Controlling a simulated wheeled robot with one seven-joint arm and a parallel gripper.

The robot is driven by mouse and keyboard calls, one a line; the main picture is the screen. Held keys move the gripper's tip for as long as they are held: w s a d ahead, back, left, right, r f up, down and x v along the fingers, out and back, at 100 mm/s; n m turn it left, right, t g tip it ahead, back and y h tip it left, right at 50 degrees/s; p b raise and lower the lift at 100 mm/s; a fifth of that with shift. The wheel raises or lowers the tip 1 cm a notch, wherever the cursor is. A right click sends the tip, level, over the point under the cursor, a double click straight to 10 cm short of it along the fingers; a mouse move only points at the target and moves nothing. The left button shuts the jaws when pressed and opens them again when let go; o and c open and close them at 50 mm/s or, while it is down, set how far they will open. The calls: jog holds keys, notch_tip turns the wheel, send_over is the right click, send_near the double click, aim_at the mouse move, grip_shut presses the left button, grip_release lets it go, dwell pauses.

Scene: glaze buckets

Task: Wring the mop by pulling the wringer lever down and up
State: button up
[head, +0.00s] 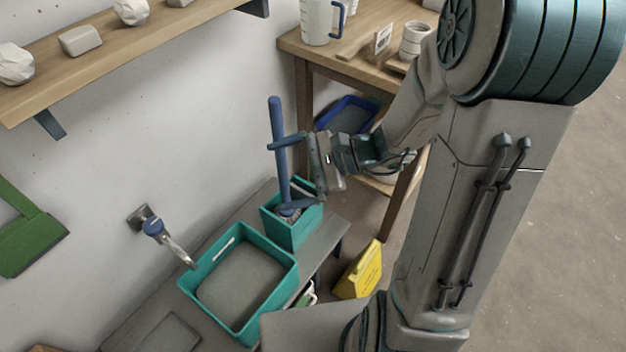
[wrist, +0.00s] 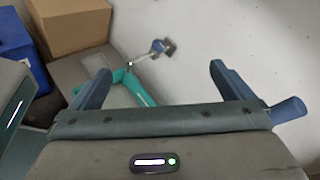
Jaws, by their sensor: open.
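A tall blue bar (head: 277,150), seemingly the wringer lever, stands nearly upright at the small teal bucket (head: 291,232). My gripper (head: 283,176) is open beside the bar. Its two blue fingers are spread one above the other and overlap the bar in the head view; I see nothing clamped between them. In the wrist view, the open fingers (wrist: 160,80) have a free gap, and a blue rounded bar end (wrist: 290,109) sticks out beyond the right finger. Whether the bar touches my gripper cannot be told. The mop is not clearly visible; the bucket's inside is partly hidden.
A wider teal tub (head: 240,325) stands on the low grey bench, below a wall tap (head: 153,227). A yellow container (head: 360,270) is on the floor at right. A wooden table (head: 345,66) with a jug stands behind. A shelf (head: 90,72) juts out at upper left.

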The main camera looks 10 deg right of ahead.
jog(key=w+d+f+m+t+y+b, duration=0.1)
jog(key=w+d+f+m+t+b, duration=0.2)
jog(key=w+f+m+t+b, duration=0.5)
jog(key=m+t+h+b, duration=0.2)
jog(key=m+t, duration=0.1)
jog(key=m, duration=0.2)
send_near(285, 163)
jog(key=x, duration=1.1)
jog(key=shift+w+a, duration=0.15)
jog(key=shift+w, duration=0.1)
jog(key=c, duration=2)
